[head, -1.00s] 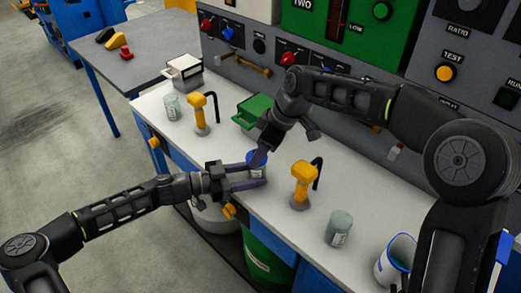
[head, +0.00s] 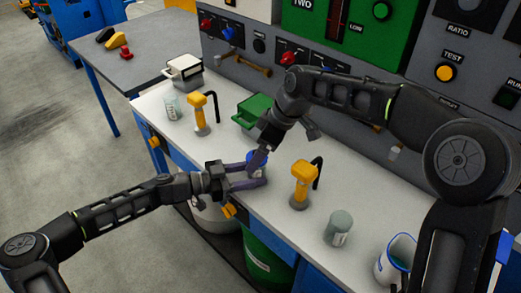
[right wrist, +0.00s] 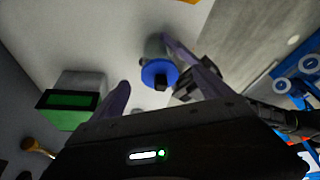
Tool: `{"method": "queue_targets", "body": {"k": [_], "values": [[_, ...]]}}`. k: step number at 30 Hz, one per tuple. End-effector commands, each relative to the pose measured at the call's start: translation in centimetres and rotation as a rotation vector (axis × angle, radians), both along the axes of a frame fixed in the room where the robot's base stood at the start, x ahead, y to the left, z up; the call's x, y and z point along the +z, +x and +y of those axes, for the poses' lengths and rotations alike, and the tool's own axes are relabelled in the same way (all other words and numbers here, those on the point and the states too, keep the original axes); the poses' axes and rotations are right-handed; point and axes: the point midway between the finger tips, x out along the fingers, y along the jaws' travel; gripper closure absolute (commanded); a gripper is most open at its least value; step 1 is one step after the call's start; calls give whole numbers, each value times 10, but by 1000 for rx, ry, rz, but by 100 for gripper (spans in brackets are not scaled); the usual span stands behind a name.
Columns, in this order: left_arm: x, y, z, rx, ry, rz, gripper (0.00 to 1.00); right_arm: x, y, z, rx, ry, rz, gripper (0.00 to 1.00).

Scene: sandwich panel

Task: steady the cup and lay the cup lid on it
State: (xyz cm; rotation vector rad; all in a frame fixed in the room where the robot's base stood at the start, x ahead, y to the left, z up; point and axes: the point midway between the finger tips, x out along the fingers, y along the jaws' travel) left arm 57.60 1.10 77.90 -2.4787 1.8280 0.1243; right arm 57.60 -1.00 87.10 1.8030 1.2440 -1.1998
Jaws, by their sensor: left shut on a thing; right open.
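The grey cup (head: 256,173) stands at the front edge of the bench. My left gripper (head: 262,174) reaches in from the left and is shut on it, with a purple finger on each side. The blue lid (head: 259,156) is at the top of the cup; in the right wrist view the lid (right wrist: 159,74) shows its black knob and covers part of the cup (right wrist: 155,46). My right gripper (head: 257,160) is open just above, with its fingers spread around the lid. Whether the lid is fully flat on the rim cannot be told.
Yellow dispensers stand left (head: 200,115) and right (head: 302,183) of the cup. A green box (head: 253,110) lies behind it. Another grey cup (head: 339,228) and a white jug (head: 397,258) stand at right. Bare bench lies between them.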

Motion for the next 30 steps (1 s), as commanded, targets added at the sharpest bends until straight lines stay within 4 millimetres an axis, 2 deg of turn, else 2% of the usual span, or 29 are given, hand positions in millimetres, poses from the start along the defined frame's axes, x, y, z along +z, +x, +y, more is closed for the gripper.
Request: {"method": "queue_targets", "body": {"k": [3, 14, 30], "values": [[0, 0, 0, 0, 0, 0, 66, 0, 0, 0, 0, 0, 0, 0], [0, 0, 0, 0, 0, 0, 66, 3, 0, 0, 0, 0, 0, 0], [0, 0, 0, 0, 0, 0, 66, 37, 1, 0, 0, 0, -2, 0]]}}
